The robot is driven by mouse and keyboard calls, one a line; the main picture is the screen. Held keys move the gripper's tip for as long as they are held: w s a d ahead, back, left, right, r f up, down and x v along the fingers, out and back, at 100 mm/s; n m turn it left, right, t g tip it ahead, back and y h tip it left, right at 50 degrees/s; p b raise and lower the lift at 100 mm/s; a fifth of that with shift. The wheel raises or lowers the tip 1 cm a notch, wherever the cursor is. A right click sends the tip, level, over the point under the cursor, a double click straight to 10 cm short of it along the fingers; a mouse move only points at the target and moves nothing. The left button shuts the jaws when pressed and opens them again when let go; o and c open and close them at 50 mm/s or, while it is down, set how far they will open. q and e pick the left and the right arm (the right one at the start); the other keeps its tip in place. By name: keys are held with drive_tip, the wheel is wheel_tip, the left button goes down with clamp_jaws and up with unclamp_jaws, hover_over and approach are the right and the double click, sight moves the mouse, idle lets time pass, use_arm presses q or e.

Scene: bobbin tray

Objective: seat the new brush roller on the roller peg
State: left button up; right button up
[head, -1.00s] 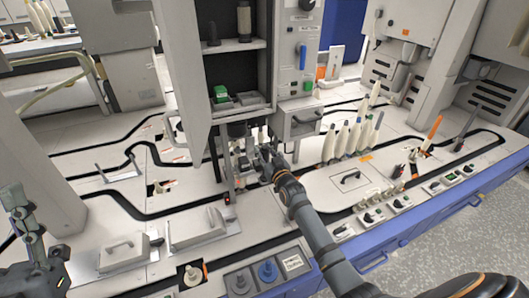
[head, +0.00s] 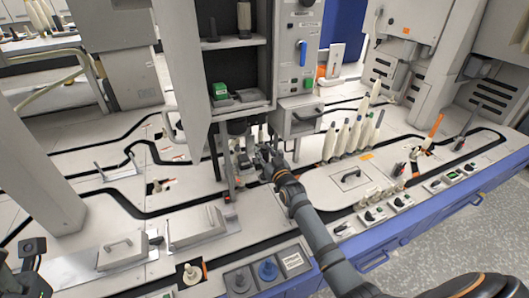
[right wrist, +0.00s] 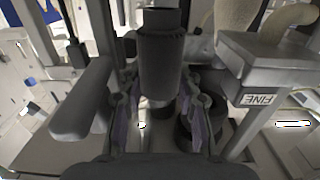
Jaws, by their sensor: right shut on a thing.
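My right gripper (head: 262,159) is in front of the machine's lower opening, below the cabinet. In the right wrist view its two fingers (right wrist: 165,112) stand on either side of a dark, upright cylinder with a narrower top, which looks like the brush roller (right wrist: 163,62). The gripper is shut on it. The roller's lower end is partly hidden between the fingers, and I cannot make out the roller peg beneath it. In the head view the roller is too small to tell from the parts around it. My left arm shows only in part at the lower left; its fingertips are unclear.
Dark round parts (right wrist: 190,125) lie low beside the right finger. The cabinet's shelf (head: 236,43) is above the work spot. White bobbins (head: 345,138) stand to the right.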

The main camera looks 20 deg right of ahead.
drive_tip(key=shift+f, duration=0.15)
idle(0.5)
drive_tip(key=shift+f+b, duration=2.55)
drive_tip(key=shift+b, duration=0.05)
drive_tip(key=o, duration=1.2)
drive_tip(key=shift+o, duration=0.2)
drive_tip(key=s, duration=1.2)
